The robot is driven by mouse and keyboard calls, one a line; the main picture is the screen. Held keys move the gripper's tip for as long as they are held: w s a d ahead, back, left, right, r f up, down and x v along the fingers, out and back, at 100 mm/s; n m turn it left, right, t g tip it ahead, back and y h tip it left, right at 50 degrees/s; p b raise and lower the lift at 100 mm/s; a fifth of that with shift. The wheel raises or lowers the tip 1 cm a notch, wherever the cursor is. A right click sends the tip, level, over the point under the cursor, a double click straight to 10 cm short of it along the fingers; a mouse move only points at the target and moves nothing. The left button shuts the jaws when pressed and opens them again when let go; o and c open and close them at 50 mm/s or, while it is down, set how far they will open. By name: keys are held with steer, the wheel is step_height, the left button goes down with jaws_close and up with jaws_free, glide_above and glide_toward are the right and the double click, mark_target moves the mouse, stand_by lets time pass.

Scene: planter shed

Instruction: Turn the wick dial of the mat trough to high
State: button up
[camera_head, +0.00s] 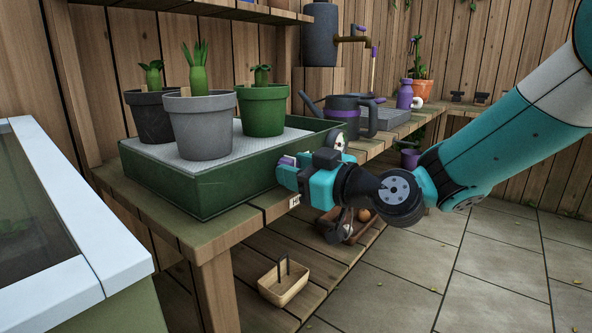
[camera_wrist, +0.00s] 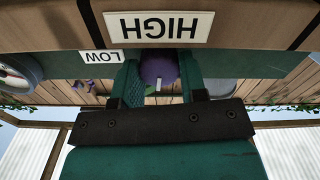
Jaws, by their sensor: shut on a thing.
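The mat trough (camera_head: 225,192) is a long green tray on the bench, with a pale mat inside. Its wick dial (camera_wrist: 158,66) is a purple round knob with a short white mark, which points down the picture in the wrist view. My gripper (camera_wrist: 158,80) is shut on the dial, one teal finger on each side; in the head view my gripper (camera_head: 287,170) is at the trough's right end and mostly hides the dial. The wrist view shows an upside-down HIGH label (camera_wrist: 160,27) above the dial and a LOW label (camera_wrist: 101,57) to its left.
A grey pot (camera_head: 203,125), a green pot (camera_head: 262,108) and a dark pot (camera_head: 150,117) stand in the trough. A watering can (camera_head: 342,112) is behind my gripper. A wooden trug (camera_head: 285,283) is on the low shelf. The paved floor at right is clear.

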steer(key=m, duration=0.3)
steer(key=shift+m, duration=0.3)
steer(key=shift+m+p, duration=0.4)
steer(key=shift+m, duration=1.1)
steer(key=o, duration=0.9)
steer(key=shift+o, duration=0.2)
steer(key=shift+d, duration=0.1)
steer(key=b+v, duration=0.5)
steer(key=v, duration=1.2)
steer(key=shift+b, duration=0.35)
